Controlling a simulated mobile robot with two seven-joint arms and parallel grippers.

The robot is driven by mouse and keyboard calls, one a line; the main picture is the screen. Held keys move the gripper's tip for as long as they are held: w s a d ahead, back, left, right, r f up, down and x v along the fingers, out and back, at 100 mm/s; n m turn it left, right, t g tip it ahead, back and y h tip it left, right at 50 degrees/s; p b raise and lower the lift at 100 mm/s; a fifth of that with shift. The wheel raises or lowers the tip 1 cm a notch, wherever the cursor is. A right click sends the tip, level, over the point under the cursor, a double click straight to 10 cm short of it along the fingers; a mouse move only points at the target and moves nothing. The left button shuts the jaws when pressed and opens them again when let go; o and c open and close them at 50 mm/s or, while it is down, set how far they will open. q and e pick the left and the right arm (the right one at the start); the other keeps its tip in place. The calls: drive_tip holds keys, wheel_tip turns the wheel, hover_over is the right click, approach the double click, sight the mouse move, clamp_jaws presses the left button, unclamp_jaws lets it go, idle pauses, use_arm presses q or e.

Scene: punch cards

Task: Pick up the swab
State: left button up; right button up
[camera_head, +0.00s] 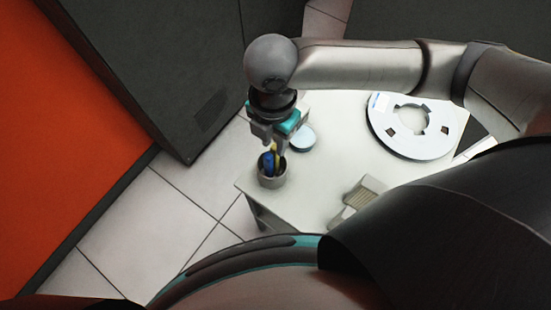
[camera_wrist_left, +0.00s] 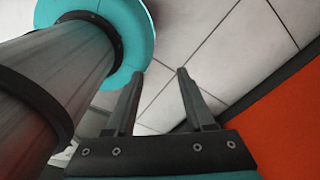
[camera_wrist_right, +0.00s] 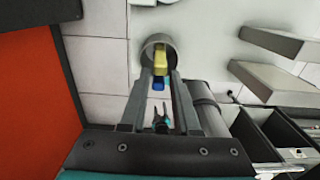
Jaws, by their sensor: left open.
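A grey cup (camera_head: 271,180) stands at the near left corner of the white table, with a blue item (camera_head: 267,162) and a yellow item (camera_head: 276,156) sticking up from it. I cannot tell whether either is the swab. My right gripper (camera_head: 270,145) points down over the cup. In the right wrist view, the cup (camera_wrist_right: 152,42), yellow item (camera_wrist_right: 160,61) and blue item (camera_wrist_right: 158,84) line up between the spaced fingers (camera_wrist_right: 160,78); contact is unclear. A small dark forked thing (camera_wrist_right: 161,120) shows below them. My left gripper (camera_wrist_left: 158,73) is open and empty, over floor tiles.
The white table (camera_head: 318,180) also bears a light blue round thing (camera_head: 303,139), a large white reel (camera_head: 411,125) and a pale block-like object (camera_head: 358,199).

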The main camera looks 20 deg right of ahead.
sight(275, 154)
wheel_tip(275, 154, down, 7)
drive_tip(key=shift+w+d+r+b, duration=0.1)
drive_tip(key=shift+d+r+b, duration=0.05)
drive_tip(key=shift+b, duration=0.25)
clamp_jaws()
idle(0.4)
